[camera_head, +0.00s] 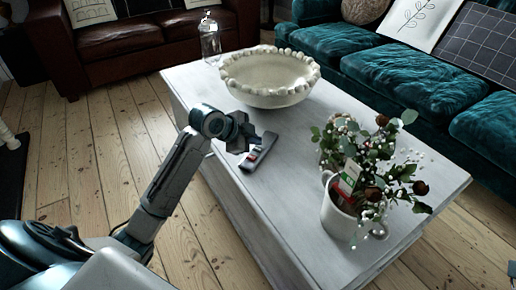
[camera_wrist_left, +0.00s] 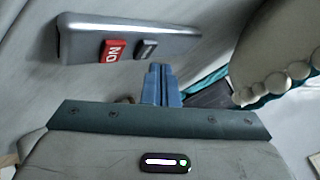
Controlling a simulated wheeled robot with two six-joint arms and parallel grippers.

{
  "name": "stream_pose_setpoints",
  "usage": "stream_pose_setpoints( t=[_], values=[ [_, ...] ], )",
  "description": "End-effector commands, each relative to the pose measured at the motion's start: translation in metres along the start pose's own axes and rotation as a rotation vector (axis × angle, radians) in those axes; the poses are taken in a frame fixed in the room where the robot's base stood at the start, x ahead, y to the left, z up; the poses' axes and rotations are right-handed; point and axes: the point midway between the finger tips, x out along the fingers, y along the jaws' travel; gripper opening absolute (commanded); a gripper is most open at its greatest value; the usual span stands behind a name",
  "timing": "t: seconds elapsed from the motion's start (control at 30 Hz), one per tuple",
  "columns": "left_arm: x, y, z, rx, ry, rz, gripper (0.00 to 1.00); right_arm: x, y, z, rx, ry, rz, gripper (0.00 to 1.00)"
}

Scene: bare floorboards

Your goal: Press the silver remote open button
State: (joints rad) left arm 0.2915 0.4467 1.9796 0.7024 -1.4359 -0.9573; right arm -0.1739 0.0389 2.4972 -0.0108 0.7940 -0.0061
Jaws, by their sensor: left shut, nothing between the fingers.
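The silver remote (camera_head: 262,151) lies on the white coffee table (camera_head: 285,210), near its middle. In the left wrist view the remote (camera_wrist_left: 180,42) is at the upper left, with a red button (camera_wrist_left: 113,50) and a dark grey button (camera_wrist_left: 146,49) on it. The red button's lettering appears upside down. My left gripper (camera_head: 243,140) is just beside and above the remote in the head view. In the left wrist view its fingers (camera_wrist_left: 160,85) are together and empty, below the grey button in the picture. Contact with the remote cannot be told.
A white beaded bowl (camera_head: 268,95) stands behind the remote. A white mug (camera_head: 340,215) with leafy flowers is to its right. A glass cloche (camera_head: 210,40) stands at the table's far corner. Teal (camera_head: 400,80) and brown (camera_head: 125,40) sofas border the table.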

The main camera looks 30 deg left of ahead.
Motion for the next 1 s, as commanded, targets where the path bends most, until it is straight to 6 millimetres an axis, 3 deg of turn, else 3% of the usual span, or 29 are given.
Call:
stream_pose_setpoints(
  t=[1.0],
  values=[
    [0.0087, 0.0064, 0.0062, 0.000, 0.000, 0.001, 0.00, 0.0063, 0.0003, -0.0002, 0.000, 0.000, 0.000, 0.36]
  ],
)
